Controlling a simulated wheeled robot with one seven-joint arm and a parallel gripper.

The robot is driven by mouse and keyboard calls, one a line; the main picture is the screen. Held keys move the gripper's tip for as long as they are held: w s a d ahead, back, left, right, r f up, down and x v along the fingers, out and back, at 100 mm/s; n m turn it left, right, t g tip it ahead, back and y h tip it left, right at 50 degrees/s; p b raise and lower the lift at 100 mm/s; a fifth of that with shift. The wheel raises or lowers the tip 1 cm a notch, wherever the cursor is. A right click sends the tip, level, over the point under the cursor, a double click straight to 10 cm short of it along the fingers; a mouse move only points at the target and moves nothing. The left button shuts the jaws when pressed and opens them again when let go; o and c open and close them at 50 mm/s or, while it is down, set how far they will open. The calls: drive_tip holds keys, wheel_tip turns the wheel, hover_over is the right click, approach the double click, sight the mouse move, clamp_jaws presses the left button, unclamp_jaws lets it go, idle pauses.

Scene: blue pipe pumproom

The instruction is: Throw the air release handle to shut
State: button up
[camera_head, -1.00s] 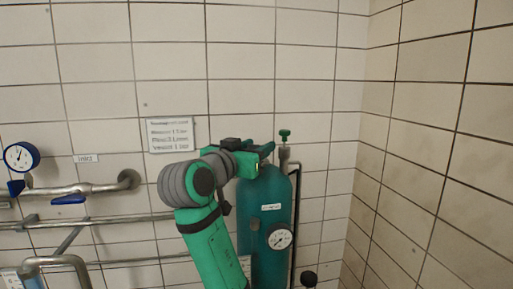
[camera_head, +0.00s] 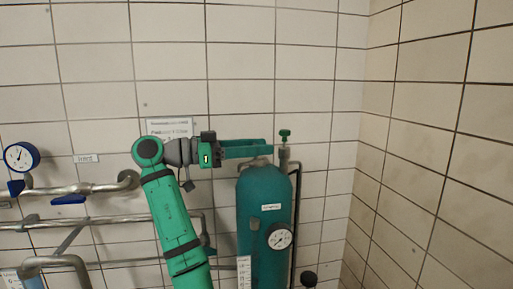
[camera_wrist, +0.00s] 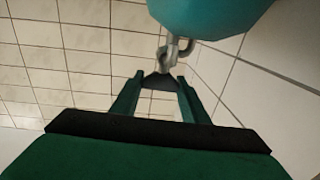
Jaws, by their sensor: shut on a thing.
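My gripper (camera_head: 268,148) reaches to the right just above the top of the teal tank (camera_head: 265,215). In the wrist view, my gripper's two green fingers (camera_wrist: 159,80) stand apart with a small dark piece, which looks like the air release handle (camera_wrist: 159,82), between their tips. A grey metal fitting (camera_wrist: 174,50) lies just beyond it, below the rounded teal tank end (camera_wrist: 205,15). The handle's full shape and its angle cannot be made out. In the head view the fingers hide the held part.
A small green knob (camera_head: 285,134) tops a grey valve just right of my fingertips. A gauge (camera_head: 280,237) is on the tank's front. Grey pipes (camera_head: 100,219), another gauge (camera_head: 20,157) and a blue lever (camera_head: 69,200) are at left. The right tiled wall (camera_head: 430,130) is close.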

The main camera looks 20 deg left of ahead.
drive_tip(key=shift+m+g+h, duration=0.5)
drive_tip(key=shift+m+g, duration=0.1)
drive_tip(key=shift+g, duration=0.1)
drive_tip(key=o, duration=1.1)
drive_tip(key=shift+c, duration=0.2)
drive_tip(key=v, duration=1)
drive_tip(key=shift+s+a, duration=0.2)
drive_tip(key=shift+a, duration=0.1)
drive_tip(key=shift+f, duration=0.1)
